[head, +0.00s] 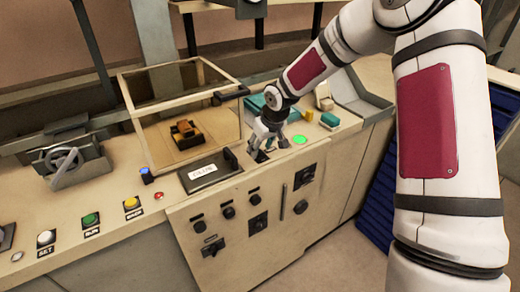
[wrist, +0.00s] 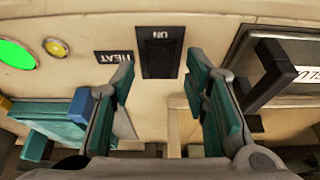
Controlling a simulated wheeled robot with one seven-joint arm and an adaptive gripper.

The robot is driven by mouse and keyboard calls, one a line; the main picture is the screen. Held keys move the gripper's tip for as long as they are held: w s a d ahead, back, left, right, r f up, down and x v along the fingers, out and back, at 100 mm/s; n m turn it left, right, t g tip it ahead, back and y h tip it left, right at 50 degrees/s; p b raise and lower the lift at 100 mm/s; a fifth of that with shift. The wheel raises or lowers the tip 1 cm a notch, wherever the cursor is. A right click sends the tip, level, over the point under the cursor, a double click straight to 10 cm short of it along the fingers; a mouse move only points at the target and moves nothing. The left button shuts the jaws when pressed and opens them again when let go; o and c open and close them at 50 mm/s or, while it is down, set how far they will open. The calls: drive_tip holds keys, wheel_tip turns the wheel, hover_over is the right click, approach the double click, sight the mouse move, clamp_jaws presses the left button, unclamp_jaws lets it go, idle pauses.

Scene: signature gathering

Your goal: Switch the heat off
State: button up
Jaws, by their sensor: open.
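The heat switch (wrist: 159,58) is a dark rectangular switch set in the cream panel, with upside-down lettering on its upper part. A black HEAT label (wrist: 114,57) lies beside it. My gripper (wrist: 160,82) is open and empty, its two fingers apart on either side of the switch in the wrist view. In the head view my gripper (head: 266,147) points down at the console top and mostly hides the switch. I cannot tell whether the fingertips touch the panel. A round green light (head: 299,140) glows just right of the gripper; it also shows in the wrist view (wrist: 14,53).
A black hinged plate (head: 208,172) with a handle lies left of my gripper. A glass case (head: 190,110) stands behind it. A teal item (head: 329,119) sits to the right. Coloured buttons (head: 91,219) line the console's left front.

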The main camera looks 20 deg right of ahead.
drive_tip(key=shift+x, duration=0.85)
clamp_jaws()
drive_tip(key=shift+w+g+b, duration=0.4)
drive_tip(key=shift+b, duration=0.35)
drive_tip(key=shift+w+g+h+b, duration=0.15)
drive_tip(key=shift+g+h+b, duration=0.15)
drive_tip(key=shift+g+b, duration=0.4)
drive_tip(key=shift+b, duration=0.4)
drive_tip(key=shift+r, duration=0.1)
